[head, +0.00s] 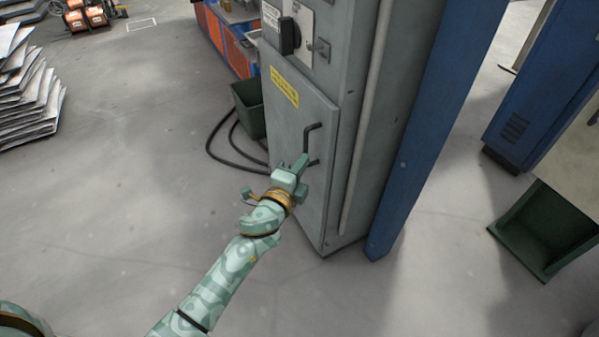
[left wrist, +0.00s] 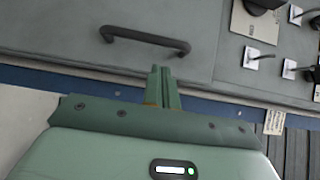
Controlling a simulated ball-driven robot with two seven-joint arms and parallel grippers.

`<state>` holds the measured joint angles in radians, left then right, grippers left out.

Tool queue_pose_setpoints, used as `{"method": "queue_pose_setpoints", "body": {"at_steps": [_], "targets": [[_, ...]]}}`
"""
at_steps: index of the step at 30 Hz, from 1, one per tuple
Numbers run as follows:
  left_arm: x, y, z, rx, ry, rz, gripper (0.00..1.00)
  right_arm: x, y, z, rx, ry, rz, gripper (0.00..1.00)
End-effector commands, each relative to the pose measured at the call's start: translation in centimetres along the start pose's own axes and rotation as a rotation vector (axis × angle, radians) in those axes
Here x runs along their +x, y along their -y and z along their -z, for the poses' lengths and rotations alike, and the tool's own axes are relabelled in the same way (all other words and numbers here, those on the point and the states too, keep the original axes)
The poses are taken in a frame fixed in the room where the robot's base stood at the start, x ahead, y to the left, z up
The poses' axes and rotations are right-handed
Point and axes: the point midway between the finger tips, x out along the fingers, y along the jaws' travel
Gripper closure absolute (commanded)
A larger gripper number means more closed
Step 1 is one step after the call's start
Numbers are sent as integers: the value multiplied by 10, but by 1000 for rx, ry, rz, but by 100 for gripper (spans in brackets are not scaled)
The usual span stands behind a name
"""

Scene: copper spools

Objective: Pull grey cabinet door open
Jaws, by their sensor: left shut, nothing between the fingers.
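The grey cabinet door (head: 290,118) is the lower front panel of a tall grey cabinet, with a yellow label near its top. It looks closed, with no visible gap at its edge. Its dark bar handle (head: 308,132) is upright near the door's right edge; it also shows in the left wrist view (left wrist: 146,39). My left gripper (head: 299,164) is in front of the door at the handle's lower end, partly covering that end. In the left wrist view its fingers (left wrist: 161,75) are together and empty, with a gap to the handle. My right gripper is not in view.
A blue post (head: 432,125) stands right of the cabinet. A dark green bin (head: 250,108) and black cables (head: 222,152) lie to its left. Another green bin (head: 545,228) is at the right. Stacked sheets (head: 28,95) stand at far left. The floor before the door is clear.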

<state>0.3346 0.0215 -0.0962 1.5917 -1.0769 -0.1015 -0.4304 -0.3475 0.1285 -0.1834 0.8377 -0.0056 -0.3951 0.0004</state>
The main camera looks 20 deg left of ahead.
Motion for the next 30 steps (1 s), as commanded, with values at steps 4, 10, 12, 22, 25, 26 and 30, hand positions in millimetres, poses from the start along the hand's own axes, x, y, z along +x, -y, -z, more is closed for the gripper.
{"method": "queue_pose_setpoints", "body": {"at_steps": [4, 10, 12, 22, 25, 26, 30], "targets": [[28, -3, 0, 3, -1, -2, 100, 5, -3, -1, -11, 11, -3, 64], [52, -4, 0, -1, 0, -4, 100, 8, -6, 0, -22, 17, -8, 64], [56, -3, 0, -1, -1, -3, 100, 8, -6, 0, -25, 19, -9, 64], [58, -2, 0, -1, 0, -3, 100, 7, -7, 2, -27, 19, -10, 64], [57, -2, -1, 0, -2, -3, 100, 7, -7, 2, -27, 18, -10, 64], [56, -2, -2, 0, -4, -3, 100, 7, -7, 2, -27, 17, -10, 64], [49, -2, -10, 5, -24, -3, 100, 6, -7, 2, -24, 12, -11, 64]]}}
